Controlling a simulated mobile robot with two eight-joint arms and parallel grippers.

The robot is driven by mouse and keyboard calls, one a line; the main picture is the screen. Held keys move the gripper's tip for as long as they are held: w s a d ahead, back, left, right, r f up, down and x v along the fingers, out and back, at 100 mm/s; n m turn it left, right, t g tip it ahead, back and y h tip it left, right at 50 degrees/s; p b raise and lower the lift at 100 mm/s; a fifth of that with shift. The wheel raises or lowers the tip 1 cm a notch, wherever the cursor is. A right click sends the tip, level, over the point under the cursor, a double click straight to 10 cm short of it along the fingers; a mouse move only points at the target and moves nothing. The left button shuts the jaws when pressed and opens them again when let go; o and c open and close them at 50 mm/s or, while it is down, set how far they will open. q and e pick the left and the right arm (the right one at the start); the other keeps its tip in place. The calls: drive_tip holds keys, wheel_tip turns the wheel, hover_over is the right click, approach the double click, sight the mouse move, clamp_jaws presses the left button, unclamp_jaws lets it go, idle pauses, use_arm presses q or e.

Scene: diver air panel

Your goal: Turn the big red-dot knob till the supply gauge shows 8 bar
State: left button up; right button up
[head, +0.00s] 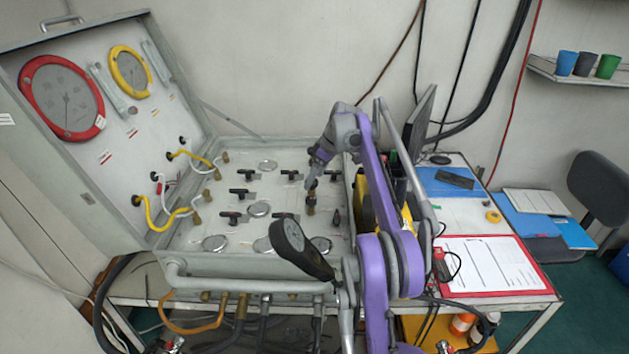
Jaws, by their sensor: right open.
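My right gripper (312,186) points down over the right half of the open grey panel case (180,238). No red dot can be made out on this knob. A large red-rimmed gauge (65,98) and a smaller yellow-rimmed gauge (130,71) sit in the raised lid; which one is the supply gauge is unclear. My left gripper is not in view.
Several black T-handles, one of them here (232,216), and round silver dials (259,209) cover the panel. Yellow hoses (160,217) run at its left. On the right, the table holds a monitor (418,122) and a red clipboard (490,264).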

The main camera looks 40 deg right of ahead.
drive_tip(key=shift+w+a+f, duration=0.1)
drive_tip(key=shift+w+f, duration=0.2)
drive_tip(key=shift+f, duration=0.3)
clamp_jaws()
